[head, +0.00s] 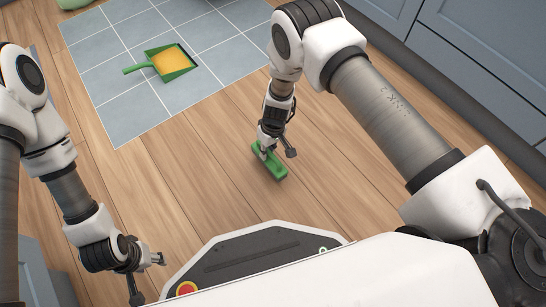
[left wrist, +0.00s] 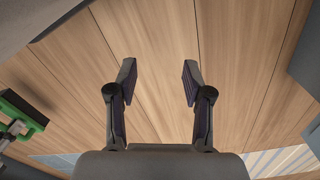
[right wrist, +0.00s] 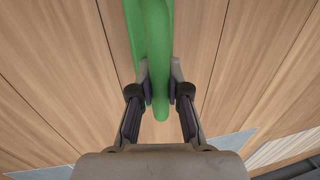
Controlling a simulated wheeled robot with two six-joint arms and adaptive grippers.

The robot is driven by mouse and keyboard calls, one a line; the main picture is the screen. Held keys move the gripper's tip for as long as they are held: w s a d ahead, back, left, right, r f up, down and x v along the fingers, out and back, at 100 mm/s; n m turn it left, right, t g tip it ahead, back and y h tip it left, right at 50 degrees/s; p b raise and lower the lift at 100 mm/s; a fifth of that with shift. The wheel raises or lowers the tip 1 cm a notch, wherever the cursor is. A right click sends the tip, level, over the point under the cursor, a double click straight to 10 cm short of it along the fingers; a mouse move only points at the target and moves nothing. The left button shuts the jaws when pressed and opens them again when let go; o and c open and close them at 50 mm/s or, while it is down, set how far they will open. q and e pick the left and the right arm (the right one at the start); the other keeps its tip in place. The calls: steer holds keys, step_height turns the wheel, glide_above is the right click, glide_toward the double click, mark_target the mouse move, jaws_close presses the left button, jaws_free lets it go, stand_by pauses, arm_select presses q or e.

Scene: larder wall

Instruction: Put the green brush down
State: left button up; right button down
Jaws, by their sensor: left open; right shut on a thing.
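The green brush (head: 270,162) is in my right gripper (head: 272,150), close over the wooden floor in the middle of the head view. In the right wrist view the two fingers of my right gripper (right wrist: 159,78) are shut on its green handle (right wrist: 158,45). I cannot tell whether the brush touches the floor. My left gripper (head: 148,278) is open and empty at the lower left of the head view. The left wrist view shows its fingers (left wrist: 160,85) apart over bare floor, with part of the green brush (left wrist: 22,110) at the left edge.
A green dustpan (head: 172,62) with yellow-orange contents lies on the grey-blue tiles (head: 110,80) at the back left. Blue-grey cabinets (head: 460,70) line the right side. The wooden floor (head: 180,170) between the tiles and my base is clear.

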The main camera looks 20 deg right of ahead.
steer(key=d+f+b, duration=0.1)
steer(key=w+f+b, duration=0.1)
steer(key=b, duration=0.1)
steer(key=w+d+f+b, duration=0.1)
steer(key=f, duration=0.1)
steer(key=shift+w+d+f+b, duration=0.1)
steer(key=shift+w+d+b, duration=0.05)
steer(key=shift+d+b, duration=0.2)
steer(key=shift+r+p, duration=0.3)
steer(key=shift+f, duration=0.2)
steer(key=c, duration=1.2)
jaws_free()
steer(key=shift+o, duration=0.2)
